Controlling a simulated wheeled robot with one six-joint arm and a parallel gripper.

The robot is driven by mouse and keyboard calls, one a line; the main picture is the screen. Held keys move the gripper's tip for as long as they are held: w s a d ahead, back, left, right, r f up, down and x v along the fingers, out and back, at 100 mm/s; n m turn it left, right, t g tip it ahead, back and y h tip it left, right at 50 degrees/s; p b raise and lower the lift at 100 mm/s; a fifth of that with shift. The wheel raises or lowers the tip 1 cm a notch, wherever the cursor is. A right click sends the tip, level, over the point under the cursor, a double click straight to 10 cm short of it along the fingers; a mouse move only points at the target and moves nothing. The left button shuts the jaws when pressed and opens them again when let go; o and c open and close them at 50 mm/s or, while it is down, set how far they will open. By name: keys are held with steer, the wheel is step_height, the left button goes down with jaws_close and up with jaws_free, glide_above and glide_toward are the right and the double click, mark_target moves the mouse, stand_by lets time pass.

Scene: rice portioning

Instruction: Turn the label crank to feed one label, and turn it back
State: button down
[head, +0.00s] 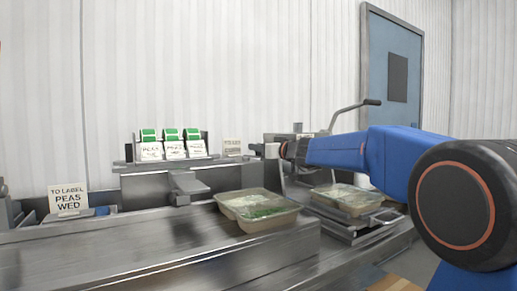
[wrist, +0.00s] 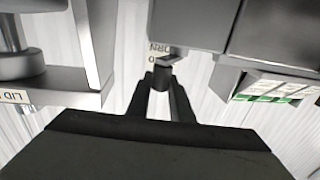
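In the wrist view a dark cylindrical knob (wrist: 160,77) hangs from a small metal bracket, which looks like the label crank. My gripper (wrist: 160,84) has its two dark fingers on either side of this knob. The knob fills most of the gap at the fingertips; whether they press on it cannot be told. In the head view my gripper (head: 284,150) is behind the counter, at the end of my blue arm, right of the label rolls. The crank itself cannot be made out there. Label rolls (head: 173,147) with green tops and PEAS tags stand on a shelf.
A filled tray (head: 258,212) stands on the steel counter (head: 130,243). Another tray (head: 345,198) sits in a metal fixture under a lever (head: 350,113) with a black grip. A "TO LABEL PEAS WED" sign (head: 69,199) stands at left. A grey metal frame (wrist: 103,45) is close left in the wrist view.

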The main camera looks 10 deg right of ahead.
steer(key=shift+w+d+n+g+y, duration=0.3)
steer(key=shift+n+g+y, duration=0.35)
steer(key=shift+y, duration=0.3)
steer(key=shift+w+d+n+g+y, duration=0.15)
steer(key=shift+w+n+g+y, duration=0.2)
steer(key=shift+n+g+y, duration=0.35)
steer(key=shift+w+d+n+g+y, duration=0.1)
steer(key=shift+w+n+g+y, duration=0.25)
steer(key=shift+n+g+y, duration=0.6)
steer(key=shift+w+d+n+g+y, duration=0.1)
steer(key=shift+w+n+g+y, duration=0.25)
steer(key=shift+n+g+y, duration=0.5)
steer(key=shift+a+y, duration=0.1)
steer(key=shift+y, duration=0.15)
steer(key=c, duration=1.6)
jaws_free()
steer(key=shift+o, duration=0.2)
